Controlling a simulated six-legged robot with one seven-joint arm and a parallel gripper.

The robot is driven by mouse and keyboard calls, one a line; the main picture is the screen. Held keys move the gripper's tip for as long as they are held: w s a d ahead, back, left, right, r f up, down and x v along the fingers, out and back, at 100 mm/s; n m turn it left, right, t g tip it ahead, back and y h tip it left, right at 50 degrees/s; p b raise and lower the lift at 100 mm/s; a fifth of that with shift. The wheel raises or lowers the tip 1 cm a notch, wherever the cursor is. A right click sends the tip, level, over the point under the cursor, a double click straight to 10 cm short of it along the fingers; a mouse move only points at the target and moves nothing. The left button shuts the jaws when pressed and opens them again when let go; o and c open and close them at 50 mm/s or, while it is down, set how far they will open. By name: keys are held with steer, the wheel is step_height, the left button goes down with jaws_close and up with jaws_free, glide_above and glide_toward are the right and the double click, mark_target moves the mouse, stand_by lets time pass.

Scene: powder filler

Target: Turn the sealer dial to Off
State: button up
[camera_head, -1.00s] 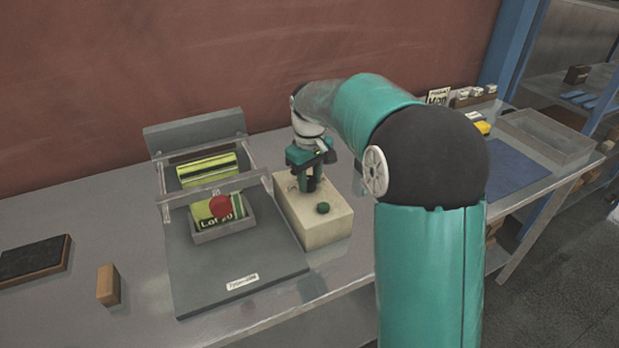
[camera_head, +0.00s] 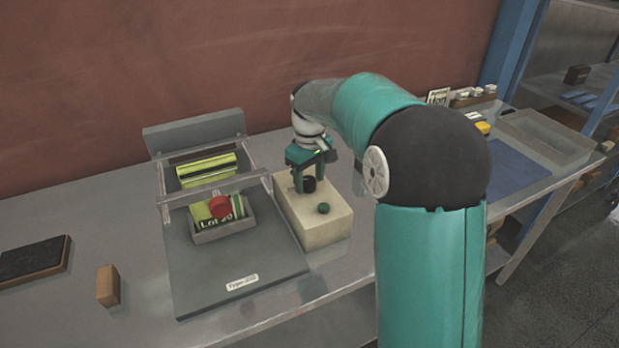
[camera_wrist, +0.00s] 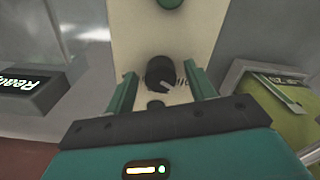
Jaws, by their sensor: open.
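The sealer dial is a black round knob (camera_wrist: 160,72) on a cream box (camera_head: 324,230); it also shows in the head view (camera_head: 309,184). A light pointer line on the knob slants to the lower right in the wrist view. Dark lettering beside it is partly hidden by a finger and unreadable. My gripper (camera_wrist: 163,76) is open, with one green finger on each side of the knob and a visible gap to both. In the head view my gripper (camera_head: 311,180) points down over the box. Whether the fingertips reach knob height is unclear.
A green button (camera_head: 323,208) stands on the box's front part. Left is a grey sealer plate (camera_head: 236,289) with a clear frame, a green pouch and a red knob (camera_head: 220,207). A dark "Ready" display (camera_wrist: 30,88) shows in the wrist view.

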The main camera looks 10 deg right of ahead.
mark_target(310, 180)
step_height(310, 180, up, 14)
steer(key=shift+f, duration=0.25)
steer(key=shift+s, duration=0.1)
steer(key=s+r+m+t, duration=0.2)
steer(key=s+m+t, duration=0.1)
steer(key=s, duration=1.3)
steer(key=s+f+m+t, duration=0.2)
steer(key=s+f, duration=0.6)
steer(key=s, duration=0.5)
steer(key=shift+s+a+m+t, duration=0.15)
steer(key=shift+s+m+t, duration=0.2)
steer(key=shift+m, duration=0.15)
